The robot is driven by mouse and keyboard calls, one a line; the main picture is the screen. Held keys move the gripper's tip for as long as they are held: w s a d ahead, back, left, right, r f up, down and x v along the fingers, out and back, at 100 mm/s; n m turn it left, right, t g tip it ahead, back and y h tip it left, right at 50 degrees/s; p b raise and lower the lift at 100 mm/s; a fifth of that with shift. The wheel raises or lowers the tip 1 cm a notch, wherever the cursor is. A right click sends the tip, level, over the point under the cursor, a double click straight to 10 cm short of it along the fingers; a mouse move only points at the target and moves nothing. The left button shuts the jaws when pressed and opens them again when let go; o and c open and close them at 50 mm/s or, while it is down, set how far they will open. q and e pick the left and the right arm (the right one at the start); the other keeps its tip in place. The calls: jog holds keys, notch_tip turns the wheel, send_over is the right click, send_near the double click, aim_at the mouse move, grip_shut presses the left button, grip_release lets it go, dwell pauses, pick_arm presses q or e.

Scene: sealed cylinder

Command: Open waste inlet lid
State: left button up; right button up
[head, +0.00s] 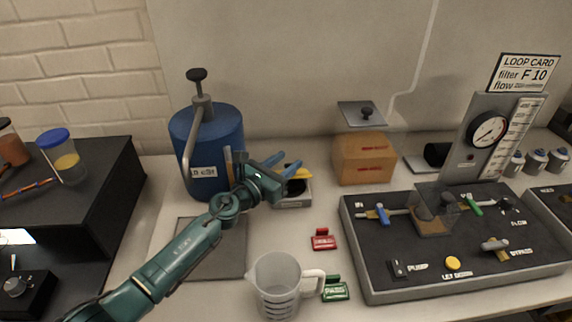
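A flat grey lid (350,108) with a black knob (366,113) shows just above and behind an orange-brown box (363,160) with red markings; I cannot tell how the lid is supported, or whether it is the waste inlet lid. My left gripper (284,166) is to the left of the box, with its two blue fingers apart and nothing seen between them. It is in front of the blue cylinder's right side and over a small grey tray (293,201) with a yellow item (302,172). My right gripper is out of view.
A blue cylinder (222,140) with a black-knobbed handle stands behind my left arm. A clear jug (276,286), red tag (323,239) and green tag (335,289) sit in front. A black control panel (380,260) with valves and a gauge (488,130) fill the right.

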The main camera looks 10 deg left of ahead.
pick_arm(q)
jog(key=shift+o, duration=0.8)
jog(key=shift+s+d+f, duration=0.1)
jog(key=v, duration=1.3)
jog(key=shift+f, duration=0.1)
